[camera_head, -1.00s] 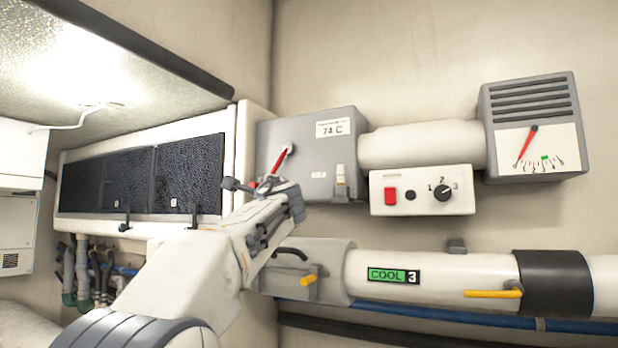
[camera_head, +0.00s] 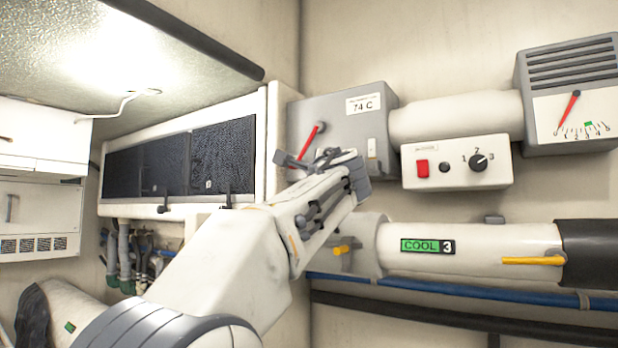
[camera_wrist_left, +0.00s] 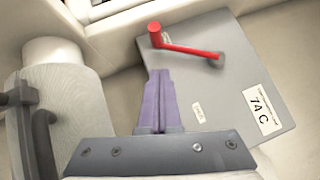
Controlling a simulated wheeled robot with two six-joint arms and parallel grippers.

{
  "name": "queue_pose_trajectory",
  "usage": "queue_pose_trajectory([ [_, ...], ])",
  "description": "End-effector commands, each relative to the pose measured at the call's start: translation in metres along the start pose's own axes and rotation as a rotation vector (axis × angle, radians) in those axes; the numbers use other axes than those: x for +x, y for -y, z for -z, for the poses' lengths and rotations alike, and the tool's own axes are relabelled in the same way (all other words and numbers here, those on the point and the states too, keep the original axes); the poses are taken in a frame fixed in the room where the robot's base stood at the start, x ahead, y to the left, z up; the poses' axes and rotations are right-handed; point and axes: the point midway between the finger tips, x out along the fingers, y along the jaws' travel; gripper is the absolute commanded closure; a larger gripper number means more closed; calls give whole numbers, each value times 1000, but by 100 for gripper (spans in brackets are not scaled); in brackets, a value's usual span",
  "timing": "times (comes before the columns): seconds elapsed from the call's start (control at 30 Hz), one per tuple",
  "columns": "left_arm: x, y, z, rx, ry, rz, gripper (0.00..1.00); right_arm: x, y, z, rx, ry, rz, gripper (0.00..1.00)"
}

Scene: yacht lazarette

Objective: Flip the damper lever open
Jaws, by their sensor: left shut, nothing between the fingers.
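The red lever (camera_head: 312,139) is on the front of the grey box labelled 74 C (camera_head: 340,113). It slants down and left from its pivot. In the head view its lower end is hidden behind my left gripper (camera_head: 283,159). In the left wrist view the lever (camera_wrist_left: 185,46) shows whole, with a round red knob at its free end. My left gripper (camera_wrist_left: 158,73) is shut and empty, its fingertips pointing just short of the knob, apart from it in the picture. I cannot tell the depth gap. My right gripper is not in view.
A white switch panel (camera_head: 456,176) has a red switch and a dial. A vented gauge box (camera_head: 570,95) is at right. A white duct marked COOL 3 (camera_head: 475,238), with a yellow handle (camera_head: 532,261), runs below. A dark-panelled cabinet (camera_head: 180,160) is at left.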

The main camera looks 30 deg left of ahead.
Motion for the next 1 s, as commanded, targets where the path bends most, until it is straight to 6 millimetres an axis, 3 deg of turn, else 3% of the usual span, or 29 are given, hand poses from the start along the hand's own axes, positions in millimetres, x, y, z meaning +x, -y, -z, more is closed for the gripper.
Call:
queue_pose_trajectory([
  [0.1, -28, -3, 2, 0, -5, 1, 100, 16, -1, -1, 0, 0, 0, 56],
  [0.33, -59, 0, 2, 0, -5, -1, 100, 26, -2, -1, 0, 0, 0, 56],
  [1.0, -65, 1, 1, 1, -3, -2, 100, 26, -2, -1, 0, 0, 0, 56],
])
